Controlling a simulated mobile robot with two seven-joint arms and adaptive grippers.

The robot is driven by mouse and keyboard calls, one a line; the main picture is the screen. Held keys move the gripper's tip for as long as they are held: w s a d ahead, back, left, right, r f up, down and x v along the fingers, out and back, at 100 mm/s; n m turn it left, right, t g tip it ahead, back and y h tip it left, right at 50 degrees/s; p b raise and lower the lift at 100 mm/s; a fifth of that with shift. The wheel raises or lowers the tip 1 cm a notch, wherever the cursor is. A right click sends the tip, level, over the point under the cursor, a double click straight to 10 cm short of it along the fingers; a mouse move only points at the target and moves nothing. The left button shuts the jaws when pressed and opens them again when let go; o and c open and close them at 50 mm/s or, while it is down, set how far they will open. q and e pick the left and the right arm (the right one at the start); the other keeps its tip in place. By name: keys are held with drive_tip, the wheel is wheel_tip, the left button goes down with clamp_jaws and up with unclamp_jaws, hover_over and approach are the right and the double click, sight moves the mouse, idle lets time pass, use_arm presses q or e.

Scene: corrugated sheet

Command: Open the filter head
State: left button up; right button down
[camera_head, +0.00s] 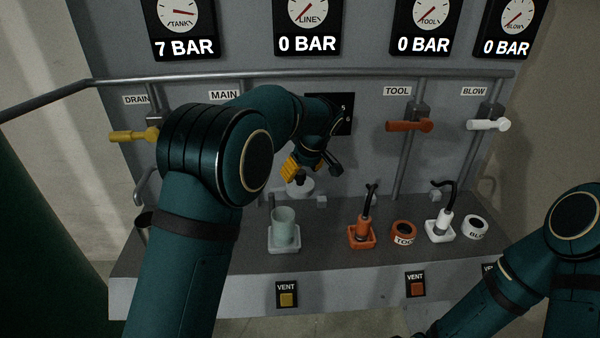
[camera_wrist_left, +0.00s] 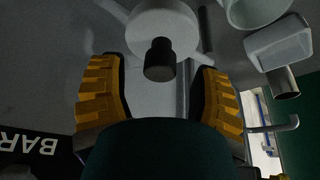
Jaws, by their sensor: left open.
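The likely filter head is a pale round piece (camera_head: 300,187) on the panel, just below my left gripper (camera_head: 310,166), which partly hides it. In the left wrist view a pale rounded body (camera_wrist_left: 160,20) with a dark cylindrical stub (camera_wrist_left: 160,60) lies ahead between the fingers. The left gripper (camera_wrist_left: 161,92) is open, with one yellow-padded finger on each side of the stub and visible gaps to both. I cannot tell how the head is fastened. My right gripper is out of view; only part of the right arm shows at the lower right.
The drain (camera_head: 135,136), tool (camera_head: 409,125) and blow (camera_head: 489,125) handles stick out from the panel. A pale cup (camera_head: 285,228), an orange fitting (camera_head: 362,230) and a white fitting (camera_head: 440,225) stand on the shelf. My left arm hides the main valve. The tank gauge (camera_head: 182,14) reads 7 BAR.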

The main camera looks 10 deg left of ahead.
use_arm(q)
drive_tip(key=v, duration=1)
drive_tip(key=shift+s+r, duration=0.15)
drive_tip(key=shift+r, duration=0.15)
drive_tip(key=shift+d, duration=0.15)
